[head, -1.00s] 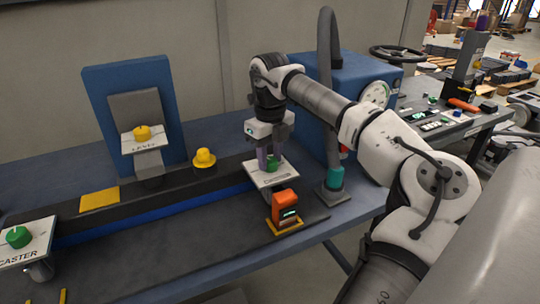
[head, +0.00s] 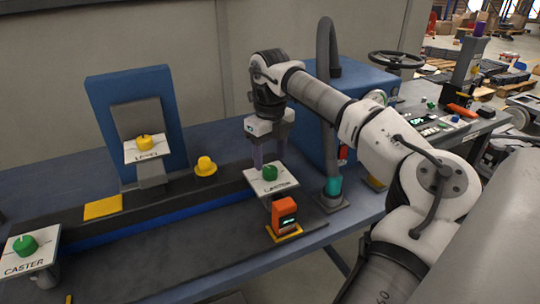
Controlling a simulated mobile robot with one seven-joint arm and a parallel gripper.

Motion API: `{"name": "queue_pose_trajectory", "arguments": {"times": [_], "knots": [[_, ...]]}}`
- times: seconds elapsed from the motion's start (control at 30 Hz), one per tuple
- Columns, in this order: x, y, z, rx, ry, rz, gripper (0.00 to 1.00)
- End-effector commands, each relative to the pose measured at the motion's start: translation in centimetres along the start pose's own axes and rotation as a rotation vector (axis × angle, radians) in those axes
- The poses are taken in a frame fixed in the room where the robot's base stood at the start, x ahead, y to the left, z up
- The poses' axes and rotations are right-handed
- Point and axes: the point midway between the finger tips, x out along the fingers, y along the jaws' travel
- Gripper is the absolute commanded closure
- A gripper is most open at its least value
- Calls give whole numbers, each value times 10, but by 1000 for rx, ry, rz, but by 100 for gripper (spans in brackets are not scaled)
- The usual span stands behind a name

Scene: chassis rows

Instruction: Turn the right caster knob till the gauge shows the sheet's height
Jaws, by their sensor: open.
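The right caster knob (head: 270,173) is green and sits on a white plate (head: 262,187) lettered CASTER, at the right end of the chassis rail. An orange gauge (head: 284,210) with a small lit green display stands just in front of the plate on a yellow-edged base. Its digits are too small to read. I cannot make out a sheet with a height.
A second green knob (head: 25,245) on a CASTER plate is at the left. A yellow knob (head: 145,143) on a LEVEL plate and a yellow button-like piece (head: 205,166) stand between. The front bench is mostly clear.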

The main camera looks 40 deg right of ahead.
Motion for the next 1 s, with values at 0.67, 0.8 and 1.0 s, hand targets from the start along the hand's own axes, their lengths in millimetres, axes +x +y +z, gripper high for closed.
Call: {"name": "queue_pose_trajectory", "arguments": {"times": [0.67, 0.8, 1.0], "knots": [[-106, 0, 0, 0, -1, 0, 45], [-106, 0, 0, 0, -1, 0, 45], [-106, 0, 0, 0, -1, -1, 45]]}}
